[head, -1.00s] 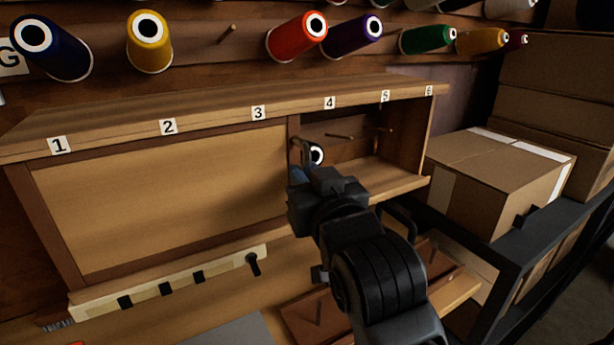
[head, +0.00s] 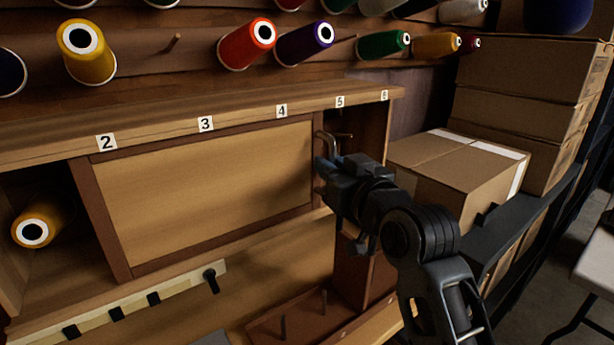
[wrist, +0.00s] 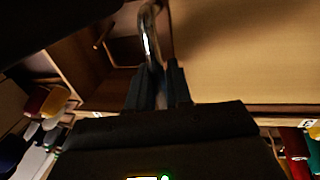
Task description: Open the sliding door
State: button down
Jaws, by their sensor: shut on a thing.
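The sliding door (head: 205,190) is a light wood panel in a darker frame, set in the front of a wooden cabinet. It stands below labels 2 to 4, with the cabinet uncovered on its left and a narrower gap on its right. A curved metal handle (head: 320,143) sits at the door's right edge. My gripper (head: 322,170) is shut on this handle. In the wrist view, the shiny handle (wrist: 151,38) runs down between my dark fingers (wrist: 160,88), with the door (wrist: 240,50) to the right. My fingertips are partly hidden in the head view.
A yellow spool (head: 38,222) lies in the uncovered left compartment. Thread spools hang on pegs above. A strip with black hooks (head: 150,300) runs below the door. Cardboard boxes (head: 460,170) stand on a dark shelf at the right, close to my arm.

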jog(key=shift+w+d, duration=0.1)
jog(key=c, duration=1.2)
grip_release()
jog(key=shift+c, duration=0.2)
jog(key=v, duration=0.8)
jog(key=shift+b, duration=0.3)
